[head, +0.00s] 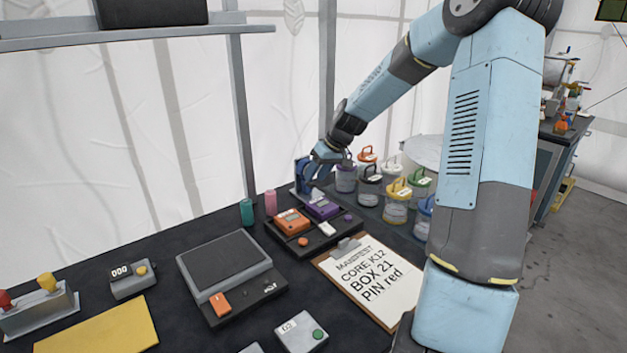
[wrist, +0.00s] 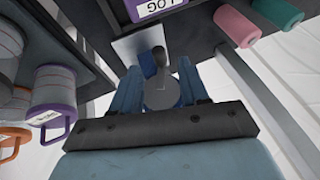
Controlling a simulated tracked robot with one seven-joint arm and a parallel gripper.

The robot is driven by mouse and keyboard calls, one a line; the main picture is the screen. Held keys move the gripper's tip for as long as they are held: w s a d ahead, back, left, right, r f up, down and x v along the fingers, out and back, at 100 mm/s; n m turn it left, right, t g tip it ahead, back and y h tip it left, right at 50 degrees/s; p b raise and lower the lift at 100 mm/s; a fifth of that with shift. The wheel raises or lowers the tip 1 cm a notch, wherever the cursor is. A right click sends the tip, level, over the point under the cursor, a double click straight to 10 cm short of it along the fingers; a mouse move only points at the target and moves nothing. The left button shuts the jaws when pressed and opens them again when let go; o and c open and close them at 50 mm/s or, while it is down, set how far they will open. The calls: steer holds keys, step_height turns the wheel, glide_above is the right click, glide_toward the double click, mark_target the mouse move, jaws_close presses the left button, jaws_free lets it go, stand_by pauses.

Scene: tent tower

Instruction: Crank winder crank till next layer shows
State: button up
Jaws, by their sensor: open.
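The winder (head: 302,170) is a small blue device at the back of the dark bench, partly hidden behind my gripper. In the wrist view a grey crank-like piece with a rounded end (wrist: 160,97) lies between my fingers, with a blue part (wrist: 148,66) and a pale plate (wrist: 128,46) beyond it. My gripper (head: 316,178) points down at the winder. In the wrist view its two blue fingers (wrist: 160,88) stand apart on either side of the grey piece. I cannot tell whether they touch it. No wound layer or its colour can be made out.
Lidded cans (head: 396,207) stand right of the winder. A dark tray (head: 318,241) holds an orange and a purple device in front. Teal (head: 247,212) and pink (head: 271,202) rolls stand left.

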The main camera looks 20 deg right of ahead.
steer(key=v, duration=1)
steer(key=shift+s+d+r, duration=0.2)
steer(key=shift+r, duration=0.15)
steer(key=s+a+r+m+h, duration=0.1)
steer(key=s+a+r+h, duration=0.15)
steer(key=s, duration=0.55)
steer(key=s+a+r+h, duration=0.2)
steer(key=s+a+r, duration=0.2)
steer(key=s, duration=0.5)
steer(key=s+r+m+t, duration=0.2)
steer(key=s, duration=1.6)
steer(key=shift+d+r+m+t, duration=0.3)
steer(key=shift+d+m, duration=0.05)
steer(key=shift+m, duration=0.05)
steer(key=shift+s, duration=0.15)
steer(key=shift+c, duration=0.2)
